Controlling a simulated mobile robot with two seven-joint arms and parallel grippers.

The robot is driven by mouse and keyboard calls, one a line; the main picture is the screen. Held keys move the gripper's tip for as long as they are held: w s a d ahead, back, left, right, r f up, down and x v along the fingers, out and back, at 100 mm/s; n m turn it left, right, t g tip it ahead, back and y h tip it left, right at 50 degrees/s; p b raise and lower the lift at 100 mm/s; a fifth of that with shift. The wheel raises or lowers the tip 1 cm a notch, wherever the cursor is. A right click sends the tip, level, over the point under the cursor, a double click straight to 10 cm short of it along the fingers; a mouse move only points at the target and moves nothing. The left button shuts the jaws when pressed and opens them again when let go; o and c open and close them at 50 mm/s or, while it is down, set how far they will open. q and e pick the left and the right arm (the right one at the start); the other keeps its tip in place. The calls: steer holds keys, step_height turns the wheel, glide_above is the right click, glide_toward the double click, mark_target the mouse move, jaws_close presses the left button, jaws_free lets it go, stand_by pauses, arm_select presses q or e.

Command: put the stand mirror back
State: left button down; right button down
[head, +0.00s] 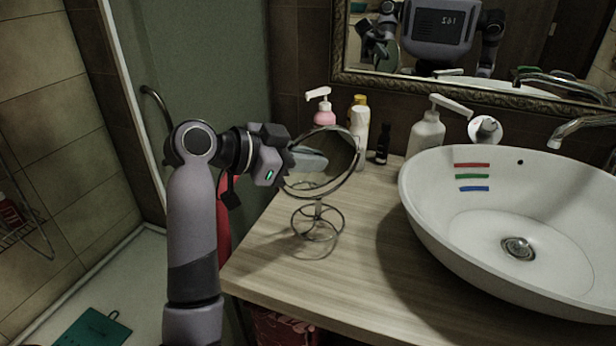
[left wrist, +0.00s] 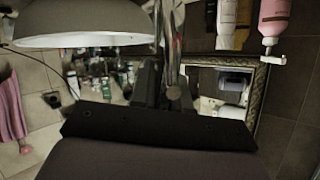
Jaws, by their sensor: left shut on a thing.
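The stand mirror (head: 338,160) is a round glass in a thin metal rim, on a short stem with a looped wire base (head: 318,222). It stands upright at the left part of the wooden counter. I cannot tell whether its base touches the counter. My left gripper (head: 286,164) comes in from the left and is shut on the left side of the mirror's rim. Its fingertips are partly hidden. In the left wrist view the gripper (left wrist: 162,92) is close to a shiny metal part. My right gripper shows only as a dim reflection, if at all.
The white basin (head: 425,225) fills the counter's right side. A pink pump bottle (head: 325,117), a white yellow-capped bottle (head: 360,132), a small dark bottle (head: 383,145) and a white dispenser (head: 426,134) stand behind. The wooden counter (head: 285,270) is clear in front.

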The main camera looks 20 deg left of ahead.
mark_target(307, 197)
arm_select(q)
steer(key=shift+f, duration=1.95)
steer(key=shift+f, duration=0.2)
steer(key=c, duration=1.1)
jaws_free()
steer(key=shift+r, duration=0.1)
steer(key=shift+s+a+r, duration=0.1)
steer(key=shift+r, duration=0.05)
steer(key=v, duration=1.1)
steer(key=shift+s+a+r+b, duration=0.2)
steer(key=shift+s+b, duration=0.1)
steer(key=shift+b, duration=0.15)
